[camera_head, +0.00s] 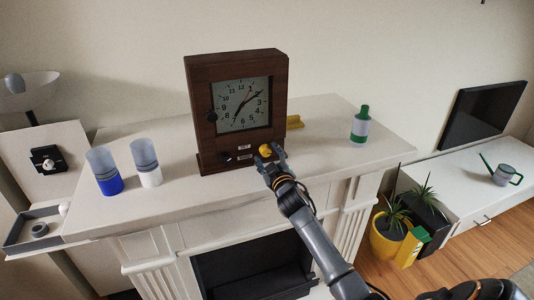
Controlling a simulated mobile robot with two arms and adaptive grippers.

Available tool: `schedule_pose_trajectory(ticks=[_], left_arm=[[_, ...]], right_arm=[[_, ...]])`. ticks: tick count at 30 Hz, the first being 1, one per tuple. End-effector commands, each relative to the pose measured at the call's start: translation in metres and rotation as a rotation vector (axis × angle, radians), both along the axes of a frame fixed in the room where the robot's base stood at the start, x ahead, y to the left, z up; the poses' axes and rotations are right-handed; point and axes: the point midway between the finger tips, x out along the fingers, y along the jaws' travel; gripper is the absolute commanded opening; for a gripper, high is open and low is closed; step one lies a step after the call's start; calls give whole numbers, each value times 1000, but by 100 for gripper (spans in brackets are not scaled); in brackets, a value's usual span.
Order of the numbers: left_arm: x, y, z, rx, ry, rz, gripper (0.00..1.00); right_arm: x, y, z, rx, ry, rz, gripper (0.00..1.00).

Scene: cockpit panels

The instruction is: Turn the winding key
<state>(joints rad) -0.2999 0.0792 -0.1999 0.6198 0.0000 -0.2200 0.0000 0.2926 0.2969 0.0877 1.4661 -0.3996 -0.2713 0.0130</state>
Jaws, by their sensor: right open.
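A dark wooden clock (237,110) stands upright on the white mantel, its pale dial facing me. A yellow knob-like piece (265,150) sits low on the right of the clock's front; it may be the winding key, but its shape is too small to tell. A small black knob (227,156) is low on the left of the front. My right gripper (269,154) is open at the yellow piece, with its fingers beside it. I cannot tell whether they touch it. My left gripper is not in view.
Two cups, one with blue (104,172) and one with white (146,162), stand left of the clock on the mantel (200,200). A green-and-white bottle (360,125) stands to the right. A yellow object (295,122) lies partly hidden behind the clock.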

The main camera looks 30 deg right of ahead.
Motion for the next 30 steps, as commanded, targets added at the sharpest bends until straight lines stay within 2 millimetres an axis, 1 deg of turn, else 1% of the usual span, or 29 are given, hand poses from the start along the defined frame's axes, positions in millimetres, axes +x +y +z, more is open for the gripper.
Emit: schedule_pose_trajectory(ticks=[4,13,14,15,20,21,22,30], left_arm=[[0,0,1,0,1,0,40],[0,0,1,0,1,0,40],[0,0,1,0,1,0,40],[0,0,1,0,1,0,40],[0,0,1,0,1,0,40],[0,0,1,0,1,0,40],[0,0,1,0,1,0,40],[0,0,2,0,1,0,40]], right_arm=[[8,-2,0,0,0,0,56],[9,-2,0,1,0,1,56],[9,-2,0,1,0,1,52],[9,-2,0,1,0,1,43],[9,-2,0,1,0,1,11],[9,-2,0,1,0,1,3],[9,-2,0,1,0,1,1],[9,-2,0,28,-6,1,1]])
